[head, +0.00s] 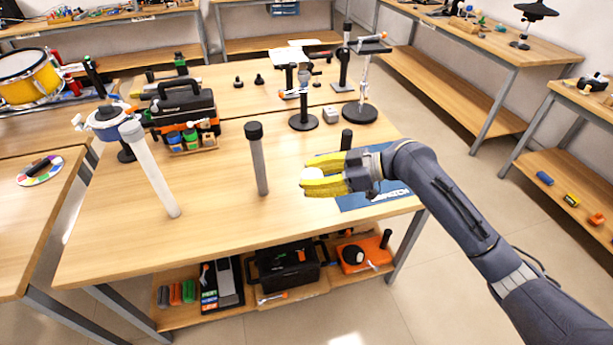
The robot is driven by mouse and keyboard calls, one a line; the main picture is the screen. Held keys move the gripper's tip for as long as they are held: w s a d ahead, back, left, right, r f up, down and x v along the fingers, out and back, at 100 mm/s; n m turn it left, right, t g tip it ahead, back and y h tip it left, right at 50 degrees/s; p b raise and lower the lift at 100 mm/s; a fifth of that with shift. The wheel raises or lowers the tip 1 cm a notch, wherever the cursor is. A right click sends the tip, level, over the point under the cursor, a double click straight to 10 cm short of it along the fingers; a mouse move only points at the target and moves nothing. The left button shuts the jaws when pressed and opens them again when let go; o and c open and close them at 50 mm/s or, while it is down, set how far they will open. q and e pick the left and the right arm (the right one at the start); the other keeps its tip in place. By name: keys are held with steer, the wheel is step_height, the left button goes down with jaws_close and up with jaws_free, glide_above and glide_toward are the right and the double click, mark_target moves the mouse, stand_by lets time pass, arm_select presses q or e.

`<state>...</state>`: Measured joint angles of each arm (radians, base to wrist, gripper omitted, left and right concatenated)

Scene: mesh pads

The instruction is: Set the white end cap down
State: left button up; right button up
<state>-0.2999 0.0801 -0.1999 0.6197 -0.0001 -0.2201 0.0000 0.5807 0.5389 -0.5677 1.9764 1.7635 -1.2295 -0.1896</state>
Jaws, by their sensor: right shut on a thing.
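My right gripper (312,181) comes in from the right and has yellow fingers. It is shut on the white end cap (313,174), which shows only partly between the fingers. The gripper is over the right front part of the wooden table (215,225), at the left edge of a blue mat (352,203). I cannot tell exactly how high the cap is above the table. My left gripper is not in view.
A grey tube with a black top (259,165) stands left of the gripper. A white tube (152,172) stands further left. Black stands (303,122), a small whitish block (330,115) and a toolbox (183,108) are behind. The table's front middle is clear.

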steer(key=shift+s+d+n+g, duration=0.2)
steer(key=shift+d+n+g, duration=0.4)
steer(key=shift+n+g, duration=0.35)
steer(key=shift+s+y, duration=0.1)
steer(key=shift+y, duration=0.2)
